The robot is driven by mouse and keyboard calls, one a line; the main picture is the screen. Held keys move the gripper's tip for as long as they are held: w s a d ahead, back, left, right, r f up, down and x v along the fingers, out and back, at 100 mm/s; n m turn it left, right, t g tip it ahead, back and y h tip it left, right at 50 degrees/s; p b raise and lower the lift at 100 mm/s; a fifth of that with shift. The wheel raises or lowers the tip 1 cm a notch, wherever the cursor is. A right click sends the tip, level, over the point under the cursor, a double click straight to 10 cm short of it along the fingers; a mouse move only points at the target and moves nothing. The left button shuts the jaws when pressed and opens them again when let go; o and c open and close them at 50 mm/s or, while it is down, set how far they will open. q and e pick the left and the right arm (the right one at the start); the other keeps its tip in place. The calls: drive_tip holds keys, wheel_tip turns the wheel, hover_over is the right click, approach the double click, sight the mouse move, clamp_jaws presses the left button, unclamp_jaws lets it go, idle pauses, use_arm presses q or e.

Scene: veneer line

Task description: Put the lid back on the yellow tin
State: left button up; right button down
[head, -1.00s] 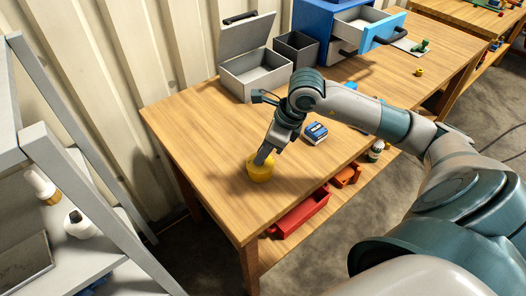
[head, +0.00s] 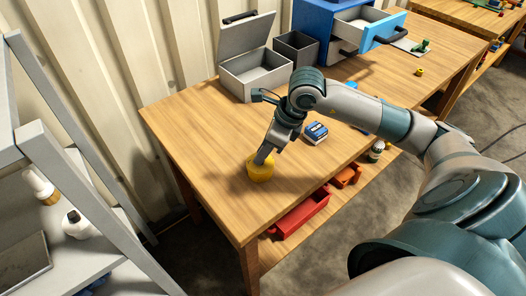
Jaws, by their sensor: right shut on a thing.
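The yellow tin (head: 260,173) stands upright on the wooden table (head: 205,150), towards its near left end. My right gripper (head: 263,157) points down at the top of the tin, with its fingertips at the tin's upper rim. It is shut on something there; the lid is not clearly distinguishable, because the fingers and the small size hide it. I cannot tell whether the lid sits on the tin or just above it. My left gripper is not in view.
An open grey box (head: 255,78) with a raised lid and a dark bin (head: 296,50) stand at the back. A blue and white box (head: 315,132) lies right of my gripper. A blue drawer cabinet (head: 318,22) is behind. Red bins (head: 303,213) sit below. A grey shelf (head: 70,170) is left.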

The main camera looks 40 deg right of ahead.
drive_tip(key=c, duration=1.1)
unclamp_jaws()
use_arm(q)
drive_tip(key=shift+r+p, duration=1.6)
drive_tip(key=shift+p, duration=0.05)
use_arm(e)
drive_tip(key=shift+r, duration=3.5)
clamp_jaws()
